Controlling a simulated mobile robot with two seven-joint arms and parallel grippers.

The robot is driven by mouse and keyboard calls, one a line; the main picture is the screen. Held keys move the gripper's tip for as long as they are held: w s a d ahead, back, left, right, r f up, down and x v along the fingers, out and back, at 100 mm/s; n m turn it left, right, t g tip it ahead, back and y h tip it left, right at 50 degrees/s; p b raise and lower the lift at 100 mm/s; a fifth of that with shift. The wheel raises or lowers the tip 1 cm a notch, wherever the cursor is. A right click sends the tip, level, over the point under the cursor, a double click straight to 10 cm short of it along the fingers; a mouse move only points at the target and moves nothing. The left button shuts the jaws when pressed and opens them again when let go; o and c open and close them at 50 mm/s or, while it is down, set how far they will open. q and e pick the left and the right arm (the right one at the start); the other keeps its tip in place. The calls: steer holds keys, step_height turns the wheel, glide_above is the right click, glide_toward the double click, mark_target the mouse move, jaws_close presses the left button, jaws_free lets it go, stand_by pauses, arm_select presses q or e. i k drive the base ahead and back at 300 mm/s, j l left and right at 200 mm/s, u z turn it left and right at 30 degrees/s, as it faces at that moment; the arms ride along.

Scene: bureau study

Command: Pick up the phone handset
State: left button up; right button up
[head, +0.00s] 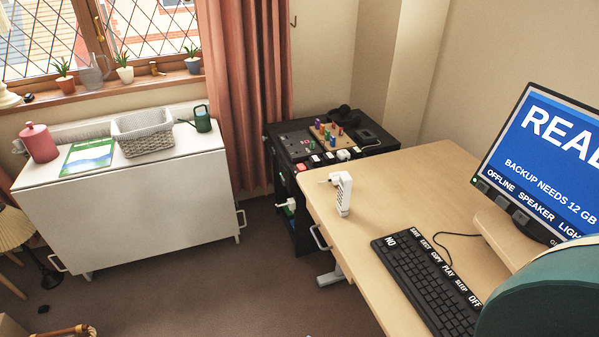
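A white upright object (343,194) with small dark marks down its front stands near the left edge of the wooden desk (405,185). It may be the phone handset, but it is too small to be sure. A black curved object (341,114) sits at the back of the black cabinet (293,150) behind the desk; I cannot tell what it is. Neither of my grippers is in view.
A keyboard (428,285) and a monitor (548,160) are on the desk's right part. A green rounded shape (540,300) covers the lower right corner. A white cabinet (130,215) stands at left. Dark floor lies clear between.

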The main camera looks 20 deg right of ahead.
mark_target(346, 181)
steer(key=i+z, duration=0.2)
steer(key=i, duration=0.25)
steer(key=i+j+z, duration=0.2)
steer(key=i, duration=0.3)
steer(key=i+j+z, duration=0.2)
steer(key=i, duration=0.25)
steer(key=i+j+z, duration=0.15)
steer(key=z, duration=0.25)
steer(key=i+j+z, duration=0.25)
steer(key=z, duration=0.15)
steer(key=i+j+z, duration=0.2)
steer(key=z, duration=0.2)
steer(key=j, duration=0.1)
